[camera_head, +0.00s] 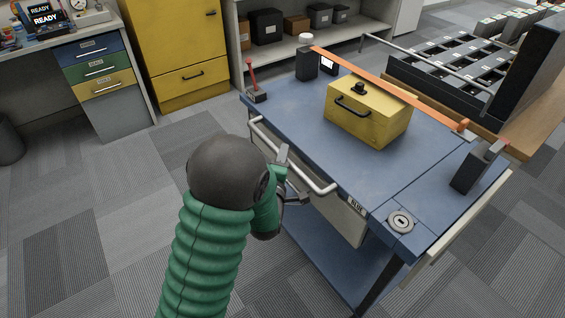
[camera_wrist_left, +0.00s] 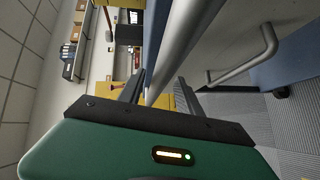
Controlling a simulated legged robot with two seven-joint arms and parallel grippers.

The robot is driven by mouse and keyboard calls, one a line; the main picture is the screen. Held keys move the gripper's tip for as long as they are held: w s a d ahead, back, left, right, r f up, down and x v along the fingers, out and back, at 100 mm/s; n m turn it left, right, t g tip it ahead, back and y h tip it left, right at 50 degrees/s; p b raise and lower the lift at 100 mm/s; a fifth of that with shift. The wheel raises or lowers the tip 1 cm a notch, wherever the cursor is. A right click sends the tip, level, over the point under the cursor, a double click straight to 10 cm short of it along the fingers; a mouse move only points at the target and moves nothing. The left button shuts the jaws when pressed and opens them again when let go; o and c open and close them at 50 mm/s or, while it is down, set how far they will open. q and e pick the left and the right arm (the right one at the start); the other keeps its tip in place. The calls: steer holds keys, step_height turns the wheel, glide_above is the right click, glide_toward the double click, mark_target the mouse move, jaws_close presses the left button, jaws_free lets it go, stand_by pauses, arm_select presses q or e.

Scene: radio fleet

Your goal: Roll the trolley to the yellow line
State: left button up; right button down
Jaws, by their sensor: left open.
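The blue trolley (camera_head: 370,160) stands right of centre in the head view, with a grey metal push handle (camera_head: 316,187) along its near left side. My left gripper (camera_head: 290,178) is open at this handle, with one finger above the bar and one below. In the left wrist view the handle bar (camera_wrist_left: 182,50) runs between the fingers of my left gripper (camera_wrist_left: 157,88); whether they touch it I cannot tell. I cannot make out a yellow line. My right gripper is out of view.
A yellow cabinet (camera_head: 180,50) and a workbench with coloured drawers (camera_head: 98,70) stand at the back left. Shelving (camera_head: 290,45) and a rack of black trays (camera_head: 445,68) lie behind the trolley. The carpet (camera_head: 120,215) at left is clear.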

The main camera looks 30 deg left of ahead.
arm_select(q)
steer(key=shift+w+a, duration=0.15)
steer(key=shift+w, duration=0.2)
jaws_close()
steer(key=shift+s+f, duration=0.1)
steer(key=shift+f, duration=0.1)
stand_by(1.1)
